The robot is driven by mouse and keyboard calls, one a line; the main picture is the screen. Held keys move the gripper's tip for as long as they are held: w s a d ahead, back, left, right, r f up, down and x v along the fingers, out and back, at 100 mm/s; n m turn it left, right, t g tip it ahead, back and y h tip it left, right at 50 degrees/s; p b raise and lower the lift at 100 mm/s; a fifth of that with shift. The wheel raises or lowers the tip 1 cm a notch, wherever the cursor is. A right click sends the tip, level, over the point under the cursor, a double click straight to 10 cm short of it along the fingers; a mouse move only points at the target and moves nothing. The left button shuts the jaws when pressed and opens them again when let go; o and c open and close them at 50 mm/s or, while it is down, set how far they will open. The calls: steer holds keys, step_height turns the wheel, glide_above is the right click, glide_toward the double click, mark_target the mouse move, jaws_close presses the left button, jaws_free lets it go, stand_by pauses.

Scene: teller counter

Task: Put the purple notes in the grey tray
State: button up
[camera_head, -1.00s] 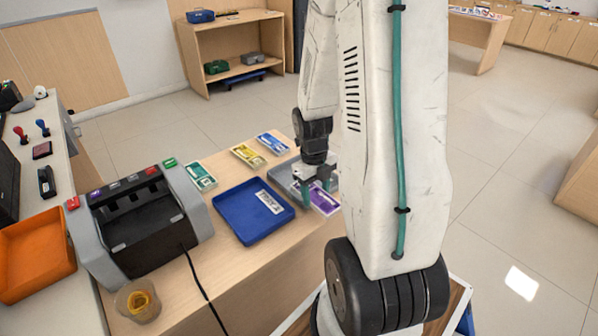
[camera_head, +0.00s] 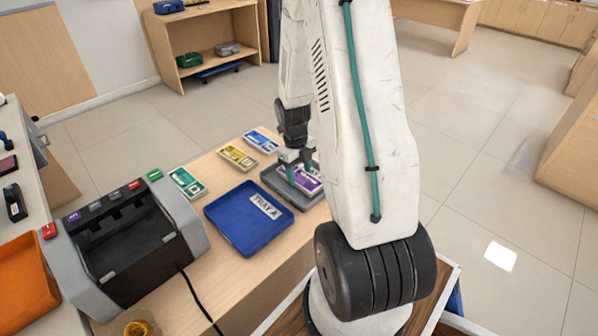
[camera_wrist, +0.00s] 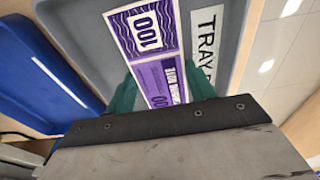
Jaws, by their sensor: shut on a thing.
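In the wrist view the purple notes (camera_wrist: 150,45) sit between the green fingers of my gripper (camera_wrist: 162,92), over the grey tray (camera_wrist: 85,15). My gripper (camera_head: 296,172) is shut on the bundle. In the head view the grey tray (camera_head: 280,192) lies right beside the blue tray, and the notes are above or in it; whether they touch its floor I cannot tell. My arm hides the tray's right side.
The blue tray (camera_head: 226,226), labelled TRAY A, lies left of the grey tray. Green notes (camera_head: 188,182), yellow notes (camera_head: 238,158) and blue notes (camera_head: 262,141) lie along the counter's far side. A grey and black note machine (camera_head: 130,245) stands at the left, with a cable.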

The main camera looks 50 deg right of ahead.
mark_target(296, 174)
steer(key=shift+f, duration=0.2)
steer(key=o, duration=1.1)
steer(key=shift+r, duration=0.15)
step_height(296, 174, up, 12)
steer(key=w, duration=0.1)
steer(key=a+r+n, duration=0.8)
steer(key=n, duration=0.1)
steer(key=s+a+r+n+t, duration=0.1)
steer(key=s+a+r+n, duration=0.4)
steer(key=n, duration=0.8)
steer(key=s+a+r+n+t, duration=0.1)
steer(key=s+a+r+n, duration=0.4)
steer(key=s+a+n, duration=0.7)
steer(key=n, duration=0.2)
steer(key=shift+s+r+n+t, duration=0.3)
steer(key=shift+r, duration=0.1)
steer(key=shift+a, duration=0.1)
